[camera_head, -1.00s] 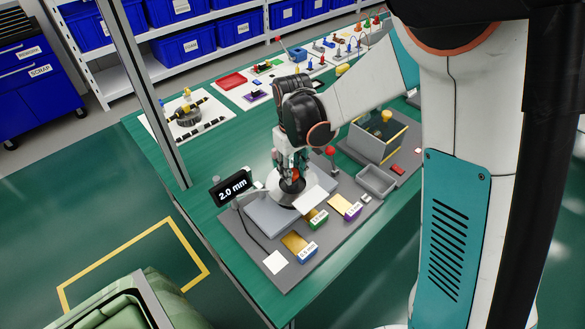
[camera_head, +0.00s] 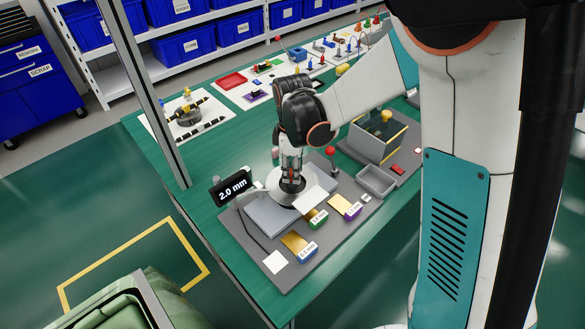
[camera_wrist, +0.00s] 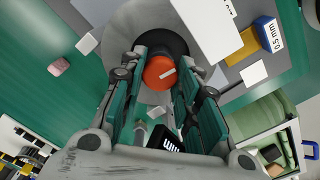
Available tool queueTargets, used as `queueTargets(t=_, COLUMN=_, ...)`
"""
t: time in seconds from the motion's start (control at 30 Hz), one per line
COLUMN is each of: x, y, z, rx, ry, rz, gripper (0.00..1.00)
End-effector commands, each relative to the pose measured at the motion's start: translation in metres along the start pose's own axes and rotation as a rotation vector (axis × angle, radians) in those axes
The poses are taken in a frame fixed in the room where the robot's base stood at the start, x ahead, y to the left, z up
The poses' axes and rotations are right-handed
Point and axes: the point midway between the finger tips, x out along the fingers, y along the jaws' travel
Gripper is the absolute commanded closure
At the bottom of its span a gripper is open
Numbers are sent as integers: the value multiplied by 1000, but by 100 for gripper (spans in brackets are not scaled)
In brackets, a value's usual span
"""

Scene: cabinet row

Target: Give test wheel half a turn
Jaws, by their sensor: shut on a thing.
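The test wheel shows as a pale grey disc (camera_head: 280,198) with a black hub (camera_wrist: 172,43) and an orange-red knob (camera_wrist: 158,72) at its middle. The knob carries a short white mark, which points up to the right in the wrist view. My gripper (camera_head: 291,178) points straight down over the hub. In the wrist view my gripper (camera_wrist: 160,74) has its fingers on both sides of the knob and is shut on it. In the head view the fingers mostly hide the knob.
A display (camera_head: 231,187) reading "2.0 mm" stands left of the wheel. A white plate (camera_head: 309,200) overlaps the disc's front right. Labelled gauge blocks (camera_head: 299,246) lie in front. A red-topped lever (camera_head: 331,152), grey tray (camera_head: 375,181) and yellow-edged box (camera_head: 378,142) stand to the right.

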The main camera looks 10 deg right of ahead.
Motion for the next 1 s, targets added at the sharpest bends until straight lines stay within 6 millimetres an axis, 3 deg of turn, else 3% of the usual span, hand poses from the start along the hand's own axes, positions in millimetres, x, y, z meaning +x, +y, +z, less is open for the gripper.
queueTargets(t=0.67, x=0, y=0, z=0, rx=-69, ry=1, rz=1, gripper=94)
queueTargets(t=0.7, x=0, y=0, z=0, rx=-69, ry=1, rz=1, gripper=68)
queueTargets(t=0.8, x=0, y=0, z=0, rx=-69, ry=1, rz=1, gripper=49)
queueTargets(t=1.0, x=0, y=0, z=0, rx=-69, ry=0, rz=0, gripper=49)
